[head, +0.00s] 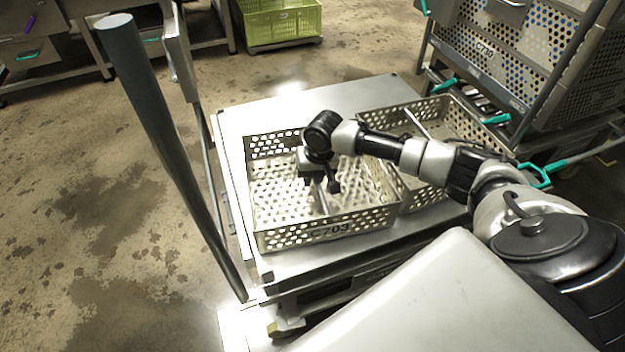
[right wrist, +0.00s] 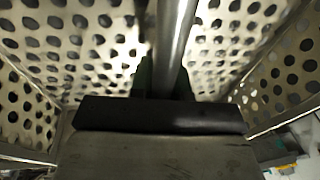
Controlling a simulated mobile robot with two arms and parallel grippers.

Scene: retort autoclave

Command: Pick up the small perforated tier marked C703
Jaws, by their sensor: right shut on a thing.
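The small perforated tier marked C703 (head: 285,238) is an open metal basket with round holes, on the left part of a steel cart top. Its mark reads on the front wall. A bar (head: 322,200) runs across its middle. My right gripper (head: 326,186) reaches down inside the tier and is shut on this bar. In the right wrist view the bar (right wrist: 174,40) runs up from between the fingers, with perforated metal (right wrist: 90,50) around it. The tier looks level; I cannot tell whether it is slightly raised. My left gripper is out of view.
A second perforated tier (head: 455,103) stands close at the right on the cart top (head: 300,107). A grey post (head: 170,150) rises at the left. A large perforated rack (head: 490,60) stands at the back right. A green crate (head: 283,22) is on the floor behind.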

